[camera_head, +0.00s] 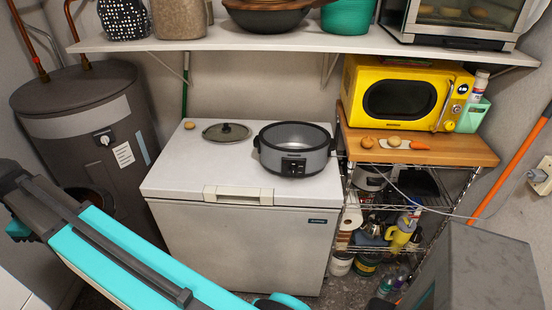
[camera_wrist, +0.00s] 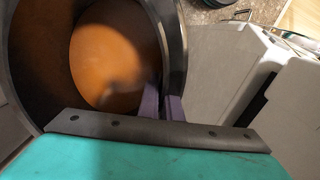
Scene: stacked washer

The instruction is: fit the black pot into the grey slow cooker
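The grey slow cooker (camera_head: 295,150) stands open on the white chest freezer, and its inside looks empty. In the wrist view, the black pot (camera_wrist: 178,42) fills the upper left, with a dark rim and an orange-brown inside. My gripper's purple fingers (camera_wrist: 161,103) are at the pot's near right wall, one inside and one outside, apparently shut on the rim. In the head view, a dark round vessel that looks like this pot (camera_head: 93,199) shows partly behind my arm, left of the freezer. The fingertips are hidden there.
A lid (camera_head: 227,132) and a small brown item (camera_head: 189,125) lie on the freezer (camera_head: 170,180) left of the cooker. A grey tank (camera_head: 85,115) stands at left. A shelf (camera_head: 240,38) overhangs the back. A yellow microwave (camera_head: 400,95) is at right.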

